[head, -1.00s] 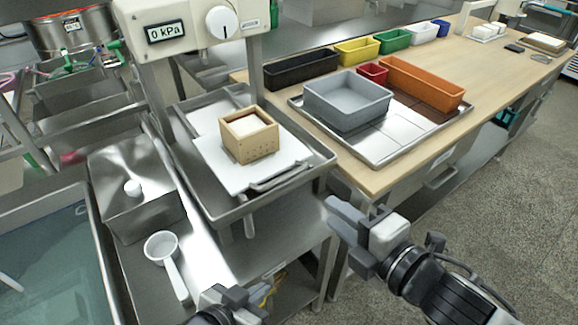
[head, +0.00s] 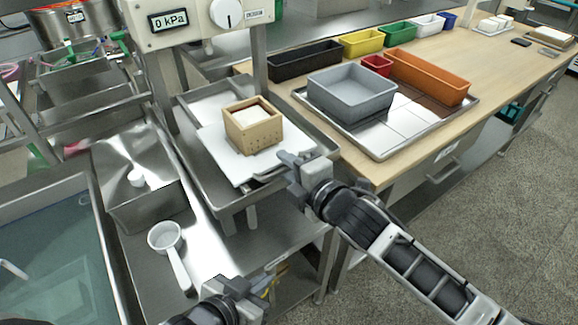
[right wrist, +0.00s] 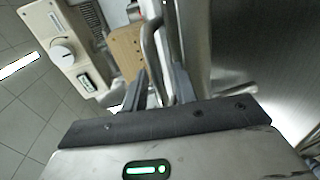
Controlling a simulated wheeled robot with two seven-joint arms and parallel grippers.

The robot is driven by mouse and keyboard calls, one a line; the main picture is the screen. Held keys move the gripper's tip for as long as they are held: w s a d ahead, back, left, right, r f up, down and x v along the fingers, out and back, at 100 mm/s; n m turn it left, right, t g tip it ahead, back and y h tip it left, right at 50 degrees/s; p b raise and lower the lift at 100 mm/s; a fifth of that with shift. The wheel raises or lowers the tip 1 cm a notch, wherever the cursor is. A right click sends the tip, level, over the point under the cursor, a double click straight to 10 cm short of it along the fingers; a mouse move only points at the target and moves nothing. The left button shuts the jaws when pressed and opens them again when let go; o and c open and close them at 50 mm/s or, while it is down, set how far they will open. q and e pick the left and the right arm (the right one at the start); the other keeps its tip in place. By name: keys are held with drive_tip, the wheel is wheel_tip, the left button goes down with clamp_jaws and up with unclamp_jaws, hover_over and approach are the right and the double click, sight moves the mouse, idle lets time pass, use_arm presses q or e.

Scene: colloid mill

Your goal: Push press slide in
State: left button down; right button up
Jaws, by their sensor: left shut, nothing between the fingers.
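The press slide is a white plate (head: 212,143) with a metal handle at its front, lying in the steel tray under the press (head: 205,14). A wooden mold box (head: 253,133) with white content sits on the slide. My right gripper (head: 290,172) is at the slide's front right corner, close to the handle, and hides part of it. In the right wrist view the looped handle (right wrist: 150,45) rises just beyond and between my spread fingers (right wrist: 160,88). Contact cannot be told. My left gripper (head: 262,280) is shut and empty, low in front of the bench.
The press gauge (head: 169,20) reads 0 kPa. A grey bin (head: 350,92) on a tray stands on the wooden table at right.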

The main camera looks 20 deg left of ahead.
sight(266, 148)
clamp_jaws()
drive_tip(key=x, duration=0.2)
drive_tip(key=r+b+x, duration=0.1)
drive_tip(key=x, duration=0.1)
drive_tip(key=shift+w+a+f, duration=0.1)
drive_tip(key=shift+w+a, duration=0.05)
unclamp_jaws()
drive_tip(key=v, duration=1.6)
